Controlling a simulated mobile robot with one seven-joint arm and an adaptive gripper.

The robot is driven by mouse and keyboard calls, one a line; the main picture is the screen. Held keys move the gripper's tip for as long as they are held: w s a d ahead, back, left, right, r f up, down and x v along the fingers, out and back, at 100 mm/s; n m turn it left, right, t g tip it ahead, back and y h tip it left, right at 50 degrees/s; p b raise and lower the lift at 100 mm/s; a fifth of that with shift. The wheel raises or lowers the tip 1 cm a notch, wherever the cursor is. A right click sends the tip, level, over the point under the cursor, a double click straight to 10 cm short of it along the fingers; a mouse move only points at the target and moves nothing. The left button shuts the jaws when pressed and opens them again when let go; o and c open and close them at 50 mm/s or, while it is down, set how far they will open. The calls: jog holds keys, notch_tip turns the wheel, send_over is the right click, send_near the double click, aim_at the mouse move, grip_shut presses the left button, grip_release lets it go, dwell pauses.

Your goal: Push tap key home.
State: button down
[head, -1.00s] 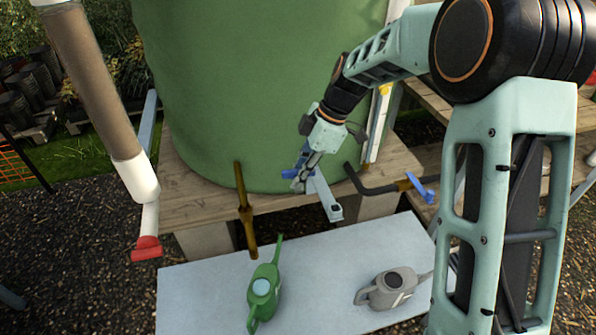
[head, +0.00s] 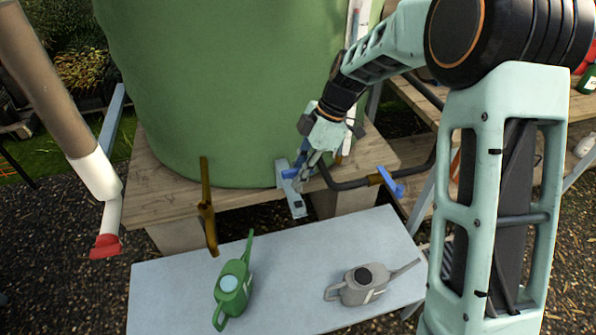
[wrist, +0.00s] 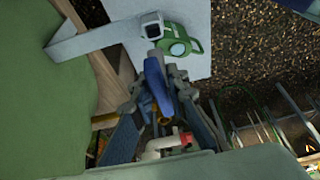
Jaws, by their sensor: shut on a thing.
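The blue tap key (wrist: 157,85) stands between the fingers of my gripper (wrist: 155,92) in the wrist view, and the gripper is shut on it. In the head view my gripper (head: 311,160) is at the front of the green barrel, above a grey square spout (head: 296,205). Blue parts of the key (head: 285,173) show beside the fingers. In the wrist view the spout's square end (wrist: 152,27) lies just beyond the key's far tip. The fingers hide how the key meets the spout.
The barrel (head: 230,95) stands on a wooden stand (head: 150,200). A brown tap (head: 207,210), a red-ended white pipe (head: 105,247) and a blue-levered pipe (head: 390,184) are nearby. A green can (head: 231,285) and a grey can (head: 358,288) stand on the pale bench (head: 290,265) below.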

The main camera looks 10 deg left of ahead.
jog(key=shift+d+f, duration=0.1)
jog(key=b, duration=0.3)
send_over(294, 205)
jog(key=d, duration=0.1)
jog(key=shift+w+d+f, duration=0.1)
jog(key=shift+w+f, duration=0.05)
jog(key=shift+f, duration=1.15)
jog(key=shift+w+f, duration=0.1)
jog(key=shift+f, duration=1.15)
jog(key=shift+b, duration=0.45)
jog(key=shift+f+b, duration=1.45)
jog(key=shift+f, duration=0.2)
dwell(1.0)
jog(key=shift+s+d+f+b, duration=0.15)
jog(key=shift+s+f+b, duration=0.1)
jog(key=shift+b, duration=0.1)
dwell(1.4)
